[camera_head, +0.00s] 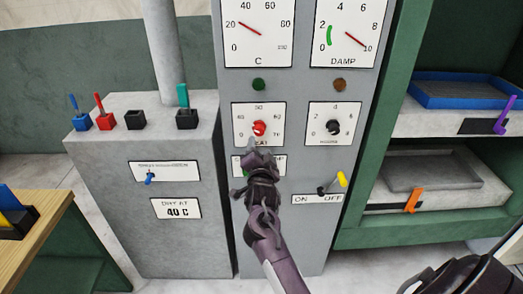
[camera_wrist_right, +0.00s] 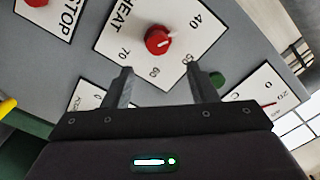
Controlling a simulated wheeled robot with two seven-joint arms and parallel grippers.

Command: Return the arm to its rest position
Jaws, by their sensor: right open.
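My right gripper (camera_head: 258,150) is in front of the grey press panel (camera_head: 222,180), just below the red HEAT knob (camera_head: 259,128) in the head view. In the right wrist view its two fingers (camera_wrist_right: 160,85) are spread with nothing between them. The red knob (camera_wrist_right: 158,40) lies beyond the fingertips there, apart from them. The arm reaches up from the bottom middle and covers part of the lower panel, including part of a plate with a green button. My left gripper is not in view.
A black knob (camera_head: 333,127) and a yellow-tipped ON/OFF lever (camera_head: 341,180) are to the right. A grey cabinet (camera_head: 105,185) with coloured switches stands left. A green shelf (camera_head: 390,232) with blue (camera_head: 440,104) and grey trays stands right. A wooden table edge (camera_head: 48,215) is at far left.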

